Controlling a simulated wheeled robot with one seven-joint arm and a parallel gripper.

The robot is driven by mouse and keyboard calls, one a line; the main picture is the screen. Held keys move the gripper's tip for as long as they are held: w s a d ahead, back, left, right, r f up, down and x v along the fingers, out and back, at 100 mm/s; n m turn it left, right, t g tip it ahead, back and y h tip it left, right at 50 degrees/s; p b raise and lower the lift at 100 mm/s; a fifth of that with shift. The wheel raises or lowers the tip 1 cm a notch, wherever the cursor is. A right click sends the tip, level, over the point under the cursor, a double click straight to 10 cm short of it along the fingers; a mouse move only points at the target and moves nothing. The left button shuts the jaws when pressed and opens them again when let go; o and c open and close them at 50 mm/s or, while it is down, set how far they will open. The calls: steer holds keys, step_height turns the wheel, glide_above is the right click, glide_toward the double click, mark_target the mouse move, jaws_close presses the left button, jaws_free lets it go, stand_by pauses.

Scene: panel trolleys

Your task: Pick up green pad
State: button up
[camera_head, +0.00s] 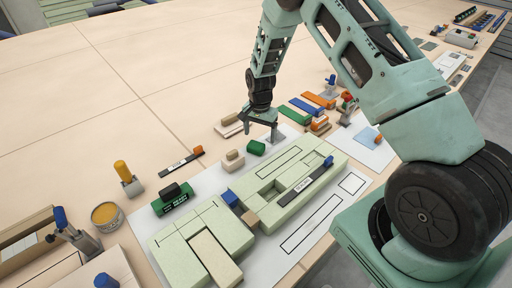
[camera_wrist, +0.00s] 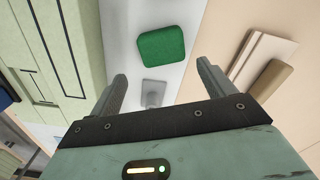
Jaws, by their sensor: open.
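The green pad (camera_head: 256,147) is a small rounded block on the pale sheet, close to the upper edge of the light-green panel. In the wrist view the green pad (camera_wrist: 161,46) lies ahead of my fingertips, roughly centred between them. My gripper (camera_head: 261,130) points down just above and behind the pad in the head view. In the wrist view my gripper (camera_wrist: 161,74) has its two grey fingers wide apart with nothing held between them. The pad is fully visible and apart from the fingers.
A dark green block (camera_head: 172,200) is further left. The far table is clear.

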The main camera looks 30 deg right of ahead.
mark_target(258, 142)
steer(key=f, duration=0.1)
steer(key=f+p, duration=0.1)
steer(key=f, duration=0.3)
steer(key=shift+w+a, duration=0.15)
steer(key=shift+w, duration=0.15)
steer(key=c, duration=1.1)
steer(key=shift+r, duration=0.15)
steer(key=shift+c, duration=0.2)
step_height(258, 142, up, 10)
steer(key=shift+f+b, duration=0.15)
steer(key=shift+b, duration=0.55)
steer(key=shift+o, duration=1.3)
steer(key=shift+c, duration=0.4)
